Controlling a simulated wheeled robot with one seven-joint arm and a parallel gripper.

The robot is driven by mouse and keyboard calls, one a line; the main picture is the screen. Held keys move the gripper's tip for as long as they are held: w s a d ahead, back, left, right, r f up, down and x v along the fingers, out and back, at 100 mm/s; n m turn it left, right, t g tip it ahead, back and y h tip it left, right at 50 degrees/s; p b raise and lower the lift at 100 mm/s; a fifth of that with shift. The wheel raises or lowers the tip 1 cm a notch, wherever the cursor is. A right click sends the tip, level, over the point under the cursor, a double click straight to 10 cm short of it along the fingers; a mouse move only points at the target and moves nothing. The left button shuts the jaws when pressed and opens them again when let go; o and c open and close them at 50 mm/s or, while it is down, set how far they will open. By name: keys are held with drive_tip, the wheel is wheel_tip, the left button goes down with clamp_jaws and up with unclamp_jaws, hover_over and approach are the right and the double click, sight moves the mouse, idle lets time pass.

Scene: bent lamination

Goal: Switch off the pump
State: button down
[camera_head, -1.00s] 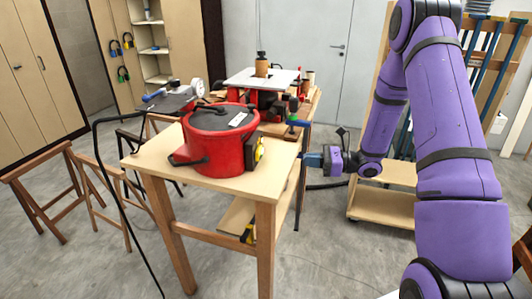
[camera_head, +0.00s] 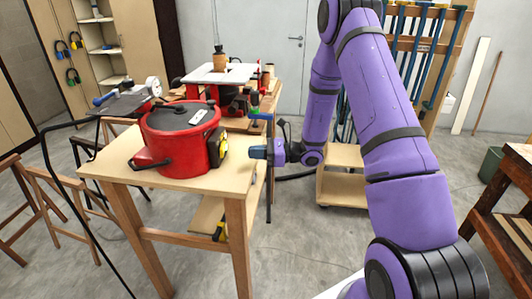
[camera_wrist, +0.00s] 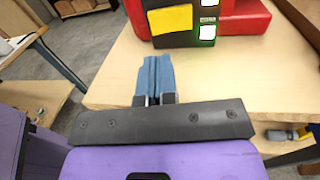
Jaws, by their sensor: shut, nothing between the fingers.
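The pump (camera_head: 180,150) is a red round pot with a dark lid, standing on a wooden table. Its dark control panel with a yellow plate (camera_head: 219,146) faces right, toward my gripper. In the wrist view the panel (camera_wrist: 178,38) shows the yellow plate (camera_wrist: 171,20) and two white switches stacked at its right. The lower switch (camera_wrist: 208,33) has a green glowing rim. My gripper (camera_head: 252,152) is at the table's right edge, apart from the panel. In the wrist view its blue fingers (camera_wrist: 155,62) are shut together and empty, pointing at the panel's lower left.
The pump's table (camera_head: 215,185) has bare top in front of the panel. A red machine with a white top (camera_head: 220,73) stands behind. A black hose (camera_head: 62,165) hangs at the left. A wooden trolley (camera_head: 345,185) stands behind my arm, and a workbench (camera_head: 500,200) is at right.

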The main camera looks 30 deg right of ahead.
sight(224, 152)
drive_tip(key=x, duration=0.7)
drive_tip(key=shift+w+a, duration=0.1)
drive_tip(key=shift+a, duration=0.15)
drive_tip(key=shift+a+m+t+h, duration=0.3)
drive_tip(key=shift+m+t, duration=0.1)
drive_tip(key=shift+t, duration=0.1)
drive_tip(key=shift+d, duration=0.1)
